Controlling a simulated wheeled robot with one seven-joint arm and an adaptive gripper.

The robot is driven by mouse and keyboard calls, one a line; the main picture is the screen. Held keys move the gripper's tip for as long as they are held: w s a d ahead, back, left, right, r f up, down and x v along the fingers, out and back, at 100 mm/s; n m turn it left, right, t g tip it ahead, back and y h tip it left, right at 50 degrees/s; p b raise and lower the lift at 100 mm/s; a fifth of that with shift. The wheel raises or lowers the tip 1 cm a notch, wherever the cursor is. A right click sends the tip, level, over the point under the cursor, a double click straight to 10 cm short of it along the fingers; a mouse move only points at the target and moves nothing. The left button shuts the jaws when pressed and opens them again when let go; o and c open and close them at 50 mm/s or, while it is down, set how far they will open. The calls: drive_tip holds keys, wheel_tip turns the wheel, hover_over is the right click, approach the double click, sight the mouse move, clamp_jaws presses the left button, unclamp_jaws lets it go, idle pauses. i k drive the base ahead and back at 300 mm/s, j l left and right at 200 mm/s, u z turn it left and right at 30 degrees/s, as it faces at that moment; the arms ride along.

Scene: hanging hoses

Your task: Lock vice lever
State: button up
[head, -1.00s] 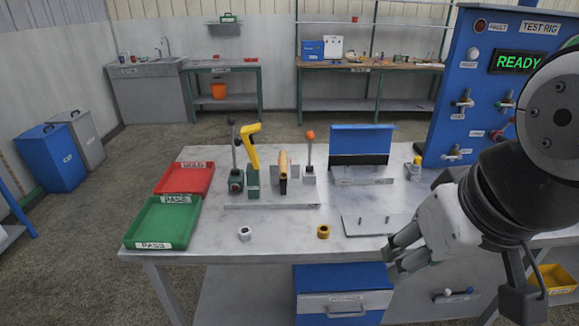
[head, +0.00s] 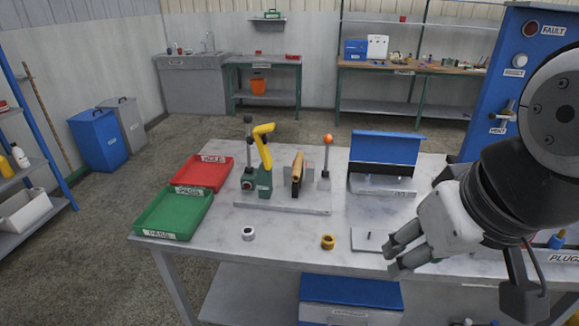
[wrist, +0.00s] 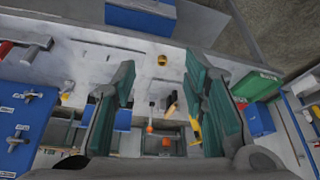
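The vice fixture stands on a base plate (head: 282,207) on the bench. It carries a black-knobbed lever (head: 248,140) at a green block, a yellow handle (head: 265,147), a tan piece (head: 298,172) between plates, and an orange-knobbed lever (head: 327,155). All of these stand roughly upright; which lever is the vice lever I cannot tell. My gripper (head: 398,251) is open and empty, above the bench's front right, apart from the fixture. In the wrist view my open fingers (wrist: 163,95) frame the orange knob (wrist: 150,130), with the yellow handle (wrist: 196,127) near the right finger.
Green (head: 174,212) and red (head: 205,172) trays lie at the bench's left. A grey ring (head: 248,233) and a brass ring (head: 328,242) lie in front of the fixture. A blue-lidded box (head: 385,158) stands right of it. The blue test rig (head: 485,100) rises at right.

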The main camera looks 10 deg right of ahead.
sight(327, 139)
drive_tip(key=i+j+z, duration=0.1)
drive_tip(key=i, duration=1)
